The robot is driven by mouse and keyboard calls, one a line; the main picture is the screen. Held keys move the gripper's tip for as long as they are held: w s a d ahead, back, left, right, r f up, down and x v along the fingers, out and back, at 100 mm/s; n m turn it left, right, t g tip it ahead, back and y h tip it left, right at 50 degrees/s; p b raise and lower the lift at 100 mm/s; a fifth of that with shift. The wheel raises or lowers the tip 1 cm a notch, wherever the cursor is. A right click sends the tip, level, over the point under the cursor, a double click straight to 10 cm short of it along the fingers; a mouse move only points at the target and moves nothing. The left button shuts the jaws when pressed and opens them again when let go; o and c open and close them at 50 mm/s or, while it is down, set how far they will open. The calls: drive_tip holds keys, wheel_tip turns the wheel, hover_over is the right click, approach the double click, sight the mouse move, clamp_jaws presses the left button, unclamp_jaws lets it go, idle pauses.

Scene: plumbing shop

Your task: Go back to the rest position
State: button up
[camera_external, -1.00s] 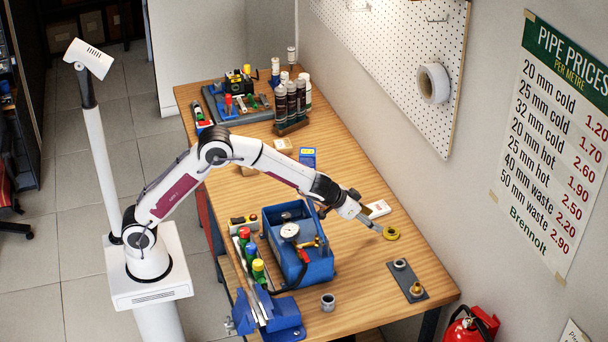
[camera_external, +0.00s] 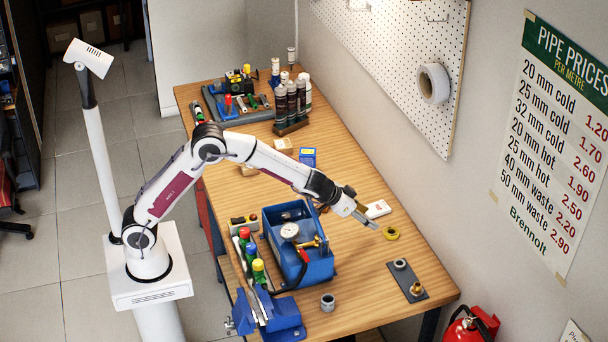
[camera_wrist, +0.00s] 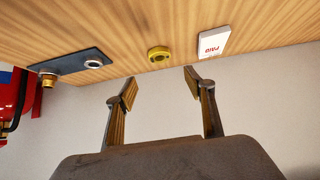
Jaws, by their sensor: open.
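My gripper (camera_external: 371,223) is open and empty, raised above the right side of the wooden workbench (camera_external: 353,298). In the wrist view its two fingers (camera_wrist: 163,92) stand apart with nothing between them. A yellow ring (camera_external: 391,233) lies on the bench just to the right of the fingertips in the external view, apart from them. The ring also shows in the wrist view (camera_wrist: 159,53), beyond the gap between the fingers.
A white card (camera_external: 377,209) lies behind the ring. A dark plate (camera_external: 410,289) bears a grey ring and a brass fitting. A blue toolbox (camera_external: 318,268) with a gauge stands below my forearm, near a blue vise (camera_external: 285,316). The wall borders the bench's right side.

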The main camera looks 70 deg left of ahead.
drive_tip(key=w+a+r+t+y, duration=0.1)
drive_tip(key=a+r, duration=0.4)
drive_tip(key=a, duration=0.3)
drive_tip(key=a+r+y, duration=0.1)
drive_tip(key=a+r, duration=0.3)
drive_tip(key=a, duration=0.5)
drive_tip(key=s+a+r+y, duration=0.1)
drive_tip(key=s+a+r, duration=0.3)
drive_tip(key=s+r, duration=0.55)
drive_tip(key=s+n+g, duration=0.1)
drive_tip(key=s+g, duration=0.1)
drive_tip(key=s, duration=1.7)
drive_tip(key=s+d+f+h, duration=0.1)
drive_tip(key=s+d+f, duration=0.1)
drive_tip(key=s, duration=0.5)
drive_tip(key=s+d+f+g+h, duration=0.1)
drive_tip(key=s+d, duration=0.3)
drive_tip(key=s, duration=0.4)
drive_tip(key=s+d+f+m+g+h, duration=0.1)
drive_tip(key=s+d+f, duration=0.2)
drive_tip(key=s, duration=0.4)
drive_tip(key=shift+s+f, duration=0.2)
drive_tip(key=shift+f, duration=0.35)
